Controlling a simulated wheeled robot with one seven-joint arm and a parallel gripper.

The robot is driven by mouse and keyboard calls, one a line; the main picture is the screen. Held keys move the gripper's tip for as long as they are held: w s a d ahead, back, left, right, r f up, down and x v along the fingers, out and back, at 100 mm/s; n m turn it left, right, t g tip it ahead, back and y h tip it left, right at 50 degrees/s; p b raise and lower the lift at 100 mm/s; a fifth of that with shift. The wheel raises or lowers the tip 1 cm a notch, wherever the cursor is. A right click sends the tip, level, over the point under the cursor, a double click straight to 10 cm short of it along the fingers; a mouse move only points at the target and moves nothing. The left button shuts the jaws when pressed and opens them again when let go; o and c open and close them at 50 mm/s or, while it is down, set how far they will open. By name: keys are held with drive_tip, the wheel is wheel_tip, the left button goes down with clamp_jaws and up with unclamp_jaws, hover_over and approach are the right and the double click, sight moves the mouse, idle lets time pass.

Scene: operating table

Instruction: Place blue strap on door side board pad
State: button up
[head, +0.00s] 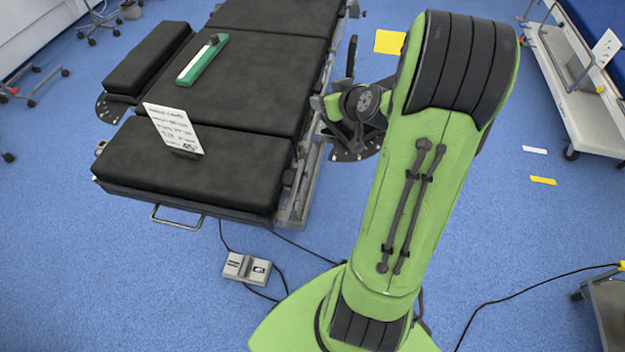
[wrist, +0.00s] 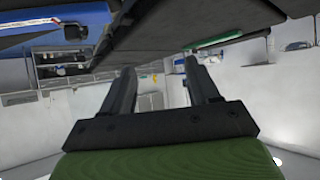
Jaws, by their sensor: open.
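A perforated plate (head: 355,148) shows at the table's right edge, partly behind my arm. In the wrist view, my gripper (wrist: 160,68) is open, its two dark fingers apart with nothing between them. The dark table underside or edge fills the top of that view. In the head view, my green arm hides most of the gripper area.
A green holder (head: 203,60) lies on the middle pad, and a white card (head: 174,128) stands on the lower pad. A foot pedal (head: 247,268) and cables lie on the blue floor. A white cart (head: 580,85) stands at right. Floor between table and cart is mostly open.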

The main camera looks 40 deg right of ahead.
drive_tip(key=s+a+r+n+g+y, duration=0.1)
drive_tip(key=s+a+r, duration=0.15)
drive_tip(key=a, duration=0.45)
drive_tip(key=s+a+r+n+g+y, duration=0.1)
drive_tip(key=a+r, duration=0.2)
drive_tip(key=a, duration=0.4)
drive_tip(key=s+a+r+g, duration=0.1)
drive_tip(key=s+a, duration=0.3)
drive_tip(key=s, duration=0.5)
drive_tip(key=s+a+r+g, duration=0.1)
drive_tip(key=s+a, duration=0.4)
drive_tip(key=s, duration=0.5)
drive_tip(key=shift+s+r+m+g, duration=0.15)
drive_tip(key=shift+s+m+g, duration=0.15)
drive_tip(key=shift+g, duration=0.5)
